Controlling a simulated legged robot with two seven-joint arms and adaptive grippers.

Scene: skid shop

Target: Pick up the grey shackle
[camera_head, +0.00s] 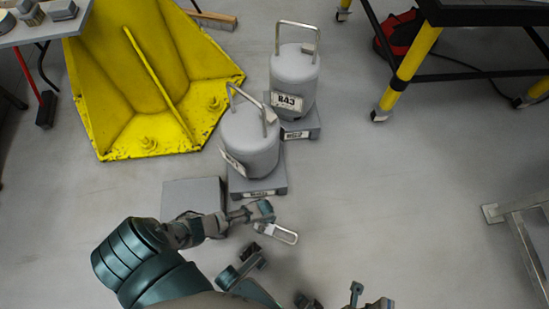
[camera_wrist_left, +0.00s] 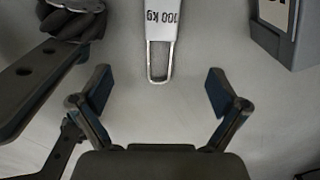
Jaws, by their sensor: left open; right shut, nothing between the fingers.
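The grey shackle (camera_head: 278,233) lies on the floor in the head view, just in front of the weights, as a narrow, pale loop. In the left wrist view the shackle (camera_wrist_left: 159,45) hangs down from the top edge, with a "100 kg" marking and its rounded loop end towards me; its far end is cut off. My left gripper (camera_wrist_left: 158,92) is open and empty, with the loop end ahead of the gap between its fingers.
Two grey weights with tall handles (camera_head: 249,143) (camera_head: 294,80) stand on labelled grey bases. A yellow bracket (camera_head: 130,85) stands at the upper left. A grey block (camera_head: 185,192) is beside my arm. A yellow-legged table (camera_head: 410,70) stands upper right. Open floor lies right of the shackle.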

